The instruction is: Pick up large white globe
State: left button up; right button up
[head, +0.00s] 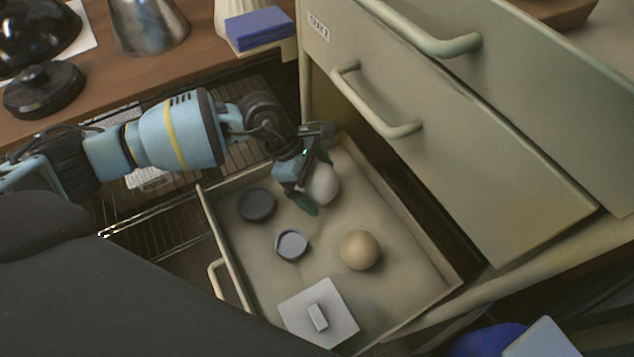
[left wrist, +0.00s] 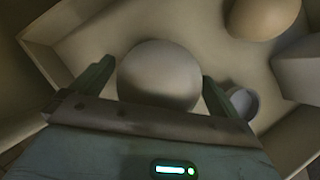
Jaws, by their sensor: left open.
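The large white globe (head: 324,186) lies in the open drawer (head: 409,238), near its back end and partly hidden behind my left gripper in the head view. My left gripper (head: 312,200) is open over the drawer, right at the globe. In the left wrist view the globe (left wrist: 158,75) sits between the two spread fingers of my left gripper (left wrist: 155,85). I cannot tell whether either finger touches it. My right gripper is not in view.
The drawer also holds a tan ball (head: 360,250), a dark round disc (head: 257,205), a small grey ring-like cup (head: 291,245) and a white square plate (head: 319,314). Closed drawer fronts with handles (head: 376,100) rise to the right. A wire rack (head: 150,235) lies left.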

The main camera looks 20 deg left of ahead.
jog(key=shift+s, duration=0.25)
pick_arm(q)
jog(key=shift+c, duration=1.1)
jog(key=c, duration=0.7)
jog(key=shift+o, duration=0.2)
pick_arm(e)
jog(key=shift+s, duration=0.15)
pick_arm(q)
jog(key=shift+r, duration=0.1)
